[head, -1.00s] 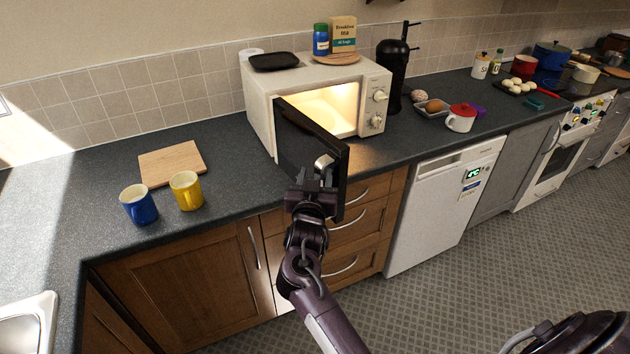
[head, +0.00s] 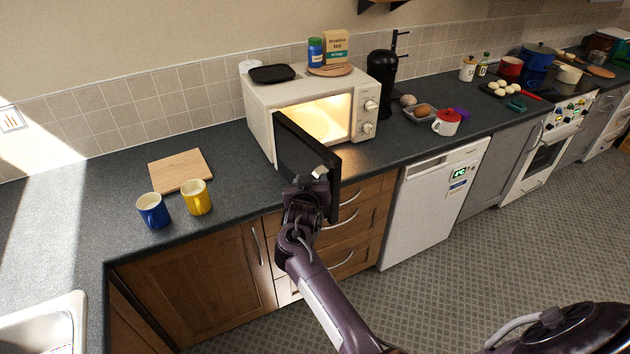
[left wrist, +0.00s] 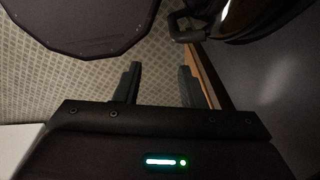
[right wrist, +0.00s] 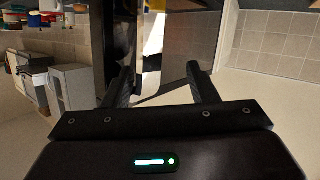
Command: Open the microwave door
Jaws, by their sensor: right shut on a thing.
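The white microwave (head: 262,113) stands on the counter with its lit inside showing. Its dark door (head: 295,150) is swung well out, hinged at the left, and hangs past the counter's front edge. The silver handle (head: 319,172) is near the door's free edge. My right gripper (head: 312,182) is shut on the handle; its fingers also show in the right wrist view (right wrist: 161,72), where the grip itself is hard to make out. My left gripper (left wrist: 160,72) shows in the left wrist view, open and empty, its fingers apart above the floor.
A blue mug (head: 153,211), a yellow mug (head: 197,198) and a cutting board (head: 180,170) sit left of the door. A black tray (head: 272,74), blue jar (head: 315,52) and box (head: 335,47) stand on the microwave. The floor (head: 450,275) in front is clear.

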